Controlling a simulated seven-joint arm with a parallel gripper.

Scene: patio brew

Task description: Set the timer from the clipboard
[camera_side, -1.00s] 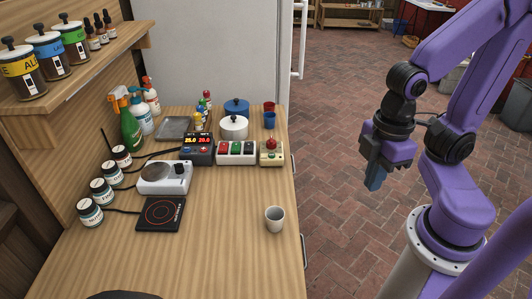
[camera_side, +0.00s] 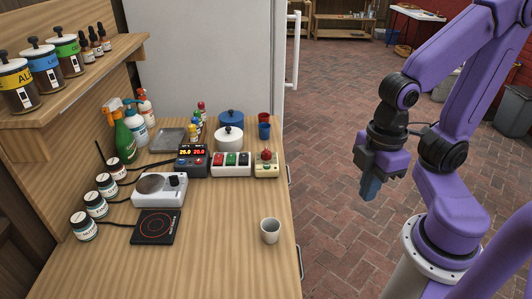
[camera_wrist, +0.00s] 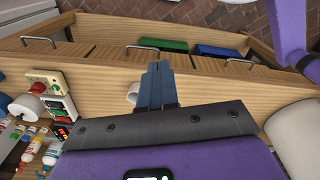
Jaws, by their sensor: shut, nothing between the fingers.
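In the side view, a dark box with a lit display reading about 25.0 and 20.0 (camera_side: 192,161) stands on the wooden bench; I cannot tell whether it is the timer. A flat grey item (camera_side: 168,141) lies behind it; I cannot tell whether it is a tray or the clipboard. No sheet with writing is readable. My gripper (camera_side: 370,188) hangs over the brick floor, right of the bench, shut and empty, apart from everything. In the wrist view, the closed fingers (camera_wrist: 155,82) point toward the bench edge, and the lit display (camera_wrist: 62,131) shows at left.
A button box (camera_side: 231,164) and a box with a red knob (camera_side: 265,169) stand right of the display. A white cup (camera_side: 270,231) stands near the bench's right edge. A hot plate (camera_side: 155,227), a stirrer (camera_side: 159,190), jars and spray bottles fill the left. The front middle is clear.

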